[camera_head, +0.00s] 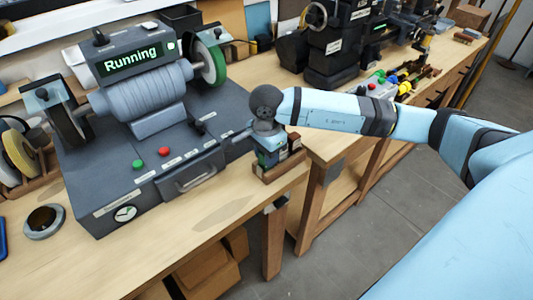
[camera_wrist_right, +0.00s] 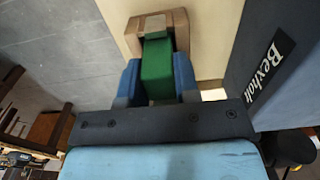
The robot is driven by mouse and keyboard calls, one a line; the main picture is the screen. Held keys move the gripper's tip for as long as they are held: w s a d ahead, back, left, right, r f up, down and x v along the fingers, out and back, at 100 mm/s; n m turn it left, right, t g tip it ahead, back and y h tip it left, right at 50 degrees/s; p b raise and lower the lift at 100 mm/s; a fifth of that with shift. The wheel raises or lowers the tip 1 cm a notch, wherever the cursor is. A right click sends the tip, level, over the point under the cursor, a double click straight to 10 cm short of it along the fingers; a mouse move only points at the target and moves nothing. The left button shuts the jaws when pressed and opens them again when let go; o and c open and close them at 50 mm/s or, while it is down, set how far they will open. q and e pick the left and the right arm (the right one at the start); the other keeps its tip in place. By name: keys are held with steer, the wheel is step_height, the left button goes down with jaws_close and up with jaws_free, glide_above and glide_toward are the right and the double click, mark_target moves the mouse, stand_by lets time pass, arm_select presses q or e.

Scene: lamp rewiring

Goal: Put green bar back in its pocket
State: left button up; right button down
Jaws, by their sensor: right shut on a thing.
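The green bar (camera_wrist_right: 157,72) is between the two blue fingers of my right gripper (camera_wrist_right: 157,80) in the right wrist view. The gripper is shut on it. The bar's far end is at a wooden holder (camera_wrist_right: 178,20), whose sides flank it; how deep it sits in its pocket I cannot tell. In the head view the holder (camera_head: 278,174) stands at the bench's front edge, right of the grinder, with my right gripper (camera_head: 270,156) directly over it. There the bar is mostly hidden by the gripper. My left gripper is out of view.
The grey bench grinder (camera_head: 140,95), its display reading "Running", stands close left of my right gripper. A second bench (camera_head: 350,130) with dark machines and coloured-handled tools is behind my right arm. The wooden bench top (camera_head: 150,260) is clear in front.

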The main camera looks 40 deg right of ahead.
steer(key=shift+f, duration=0.1)
steer(key=c, duration=0.8)
jaws_free()
step_height(320, 180, up, 14)
steer(key=shift+f+b, duration=0.1)
steer(key=shift+b, duration=0.25)
